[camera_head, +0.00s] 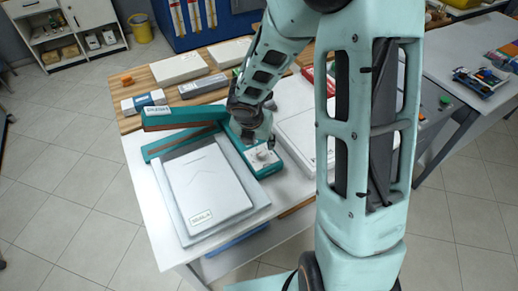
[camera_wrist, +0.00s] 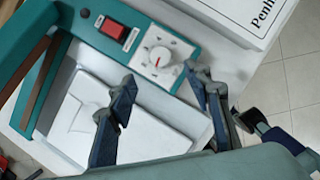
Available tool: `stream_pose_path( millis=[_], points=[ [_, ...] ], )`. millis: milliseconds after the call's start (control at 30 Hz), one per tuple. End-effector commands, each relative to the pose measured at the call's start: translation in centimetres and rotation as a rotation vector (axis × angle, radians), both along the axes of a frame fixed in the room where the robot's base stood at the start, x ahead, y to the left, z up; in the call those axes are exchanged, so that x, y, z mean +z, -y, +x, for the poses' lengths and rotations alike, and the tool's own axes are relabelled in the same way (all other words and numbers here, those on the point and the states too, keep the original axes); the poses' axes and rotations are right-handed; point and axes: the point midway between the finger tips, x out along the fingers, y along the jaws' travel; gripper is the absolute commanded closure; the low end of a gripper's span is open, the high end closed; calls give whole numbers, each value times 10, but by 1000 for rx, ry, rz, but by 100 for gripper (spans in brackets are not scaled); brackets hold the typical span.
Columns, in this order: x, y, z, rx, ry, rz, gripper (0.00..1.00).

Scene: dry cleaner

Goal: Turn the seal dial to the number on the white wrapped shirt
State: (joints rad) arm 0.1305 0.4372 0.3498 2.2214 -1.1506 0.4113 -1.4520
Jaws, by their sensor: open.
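The teal sealer (camera_head: 259,171) stands on the white table with its long arm raised. A red pointer line on the dial points toward the bottom of that view. The white wrapped shirt (camera_head: 205,180) lies flat in front of the sealer. Its label (camera_head: 202,218) seems to read "SEAL 4", but the number is small. My gripper (camera_wrist: 160,75) is open, its fingers apart on either side of the dial's near edge. No contact is visible.
A red switch (camera_wrist: 112,28) sits beside the dial on the sealer. A white box with printed text (camera_wrist: 245,12) lies close to the right of it. White packages (camera_head: 180,68) and a grey one lie on the wooden strip behind.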

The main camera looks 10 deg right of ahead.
Motion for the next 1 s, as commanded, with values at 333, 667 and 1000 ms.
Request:
stream_pose_path(
  millis=[333,667,1000],
  points=[
    [-64,11,21,0,-2,0,54],
    [-90,17,33,-1,0,0,54],
    [-90,17,33,-1,1,-1,62]
  ],
)
